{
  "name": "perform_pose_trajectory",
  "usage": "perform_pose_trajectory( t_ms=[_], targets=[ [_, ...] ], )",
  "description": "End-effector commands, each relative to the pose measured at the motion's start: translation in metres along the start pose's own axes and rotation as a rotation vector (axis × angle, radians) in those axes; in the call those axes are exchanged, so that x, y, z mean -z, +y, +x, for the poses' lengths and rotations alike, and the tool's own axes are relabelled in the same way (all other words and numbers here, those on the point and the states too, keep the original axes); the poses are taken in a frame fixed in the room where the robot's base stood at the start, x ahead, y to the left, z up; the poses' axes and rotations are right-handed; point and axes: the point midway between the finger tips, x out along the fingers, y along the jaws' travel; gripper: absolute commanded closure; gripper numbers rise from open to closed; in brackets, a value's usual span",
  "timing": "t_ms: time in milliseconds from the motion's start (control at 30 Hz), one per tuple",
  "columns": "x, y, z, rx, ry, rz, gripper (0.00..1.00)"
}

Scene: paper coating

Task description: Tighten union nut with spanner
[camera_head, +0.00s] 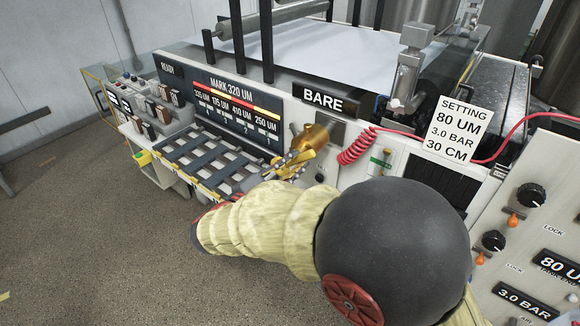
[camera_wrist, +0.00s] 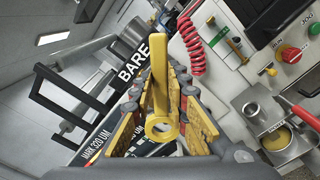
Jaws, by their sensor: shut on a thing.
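A yellow spanner (camera_wrist: 161,82) is in my gripper (camera_wrist: 160,92), with its ring end toward the wrist camera and its shaft pointing away. The gripper is shut on it. In the head view my gripper (camera_head: 292,163) is at the machine's front, below the BARE sign. A brass-coloured rounded part (camera_head: 311,139) shows there against the panel, close to the fingertips; I cannot tell if it is the union nut. The far end of the spanner is hard to make out, and I cannot tell if it touches a nut.
A coiled red hose (camera_head: 357,147) hangs just right of the gripper. A slotted rack (camera_head: 205,160) lies to its left, under the MARK 320 UM board (camera_head: 236,108). A settings card (camera_head: 459,130) and knobs (camera_head: 531,196) are at right. The floor at left is clear.

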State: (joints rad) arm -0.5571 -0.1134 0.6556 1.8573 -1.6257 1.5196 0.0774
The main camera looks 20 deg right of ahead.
Motion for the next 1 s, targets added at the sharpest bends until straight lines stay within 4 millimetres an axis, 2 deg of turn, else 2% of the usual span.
perform_pose_trajectory(
  t_ms=[433,1000],
  targets=[
    [0.0,0.0,0.029,0.0,0.0,0.001,1.0],
    [0.0,0.0,0.033,0.0,0.0,0.001,1.0]
  ],
)
